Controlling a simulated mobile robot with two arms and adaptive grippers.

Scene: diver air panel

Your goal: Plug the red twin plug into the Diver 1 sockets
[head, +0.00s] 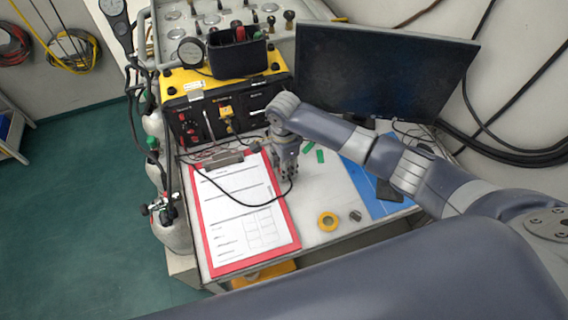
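The yellow air panel (279,68) stands at the back left of the table. Its left section has a black face with small red parts (190,127); labels and sockets there are too small to read. My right gripper (288,178) comes in from the right and points down beside the clipboard, in front of the panel. A black cable (247,204) loops over the clipboard and ends at its fingertips. Whether it holds a plug is too small to tell. I cannot make out the red twin plug clearly. My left gripper is not in view.
A red clipboard (294,236) with paper covers the table's left front. A yellow tape roll (327,222), a blue sheet (358,181) and green pieces (308,147) lie to the right. A dark monitor (380,70) stands behind. Gas cylinders (170,225) stand at the table's left edge.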

